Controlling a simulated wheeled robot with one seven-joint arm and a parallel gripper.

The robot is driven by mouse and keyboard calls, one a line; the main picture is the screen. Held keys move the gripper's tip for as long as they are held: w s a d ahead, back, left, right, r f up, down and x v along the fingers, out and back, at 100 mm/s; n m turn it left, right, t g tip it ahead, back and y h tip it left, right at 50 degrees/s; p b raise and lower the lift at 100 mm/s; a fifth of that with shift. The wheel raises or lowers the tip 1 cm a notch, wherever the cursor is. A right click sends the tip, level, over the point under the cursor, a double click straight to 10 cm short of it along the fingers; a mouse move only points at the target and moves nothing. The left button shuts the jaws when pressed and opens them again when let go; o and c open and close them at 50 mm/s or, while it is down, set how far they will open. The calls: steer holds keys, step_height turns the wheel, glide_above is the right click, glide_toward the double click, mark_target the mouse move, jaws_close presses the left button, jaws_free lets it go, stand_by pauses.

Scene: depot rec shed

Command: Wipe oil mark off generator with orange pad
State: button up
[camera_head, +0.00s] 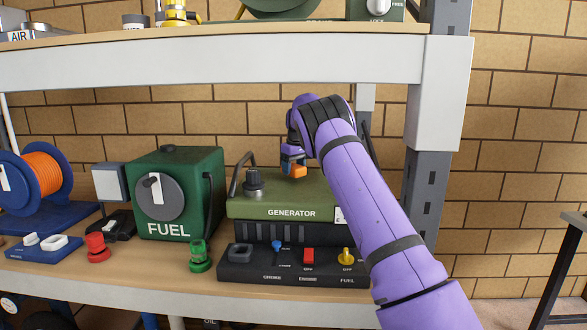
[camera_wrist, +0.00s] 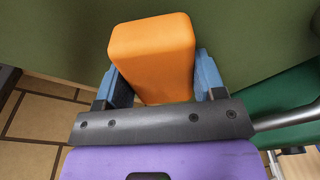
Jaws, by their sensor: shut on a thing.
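The generator (camera_head: 270,207) is a green and black box on the lower shelf, with a "GENERATOR" label on its front. My gripper (camera_head: 296,165) is shut on the orange pad (camera_head: 298,171), above or at the generator's top. In the wrist view the orange pad (camera_wrist: 155,52) sits between the two blue fingers of my gripper (camera_wrist: 155,85). The generator's green surface (camera_wrist: 80,30) fills the background there. I cannot tell whether the pad touches it. No oil mark shows in either view; the pad and my arm hide part of the top.
A black cap with a bent handle (camera_head: 252,180) rises from the generator's top, left of my gripper. A green fuel can (camera_head: 205,165) stands to the left. The upper shelf (camera_head: 200,62) is overhead, and a grey post (camera_head: 428,185) stands to the right.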

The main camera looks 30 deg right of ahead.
steer(key=shift+f, duration=0.95)
stand_by(0.3)
steer(key=shift+w+d+r, duration=0.1)
steer(key=shift+w+d, duration=0.4)
steer(key=shift+w, duration=0.25)
steer(key=shift+w+d, duration=0.5)
steer(key=shift+w, duration=0.2)
steer(key=shift+w+d, duration=0.45)
steer(key=shift+w, duration=0.2)
steer(key=shift+w+d, duration=0.25)
steer(key=shift+w, duration=0.4)
steer(key=shift+w+d+f, duration=0.15)
steer(key=shift+d+f, duration=0.05)
steer(key=shift+r, duration=0.15)
steer(key=shift+r, duration=1.5)
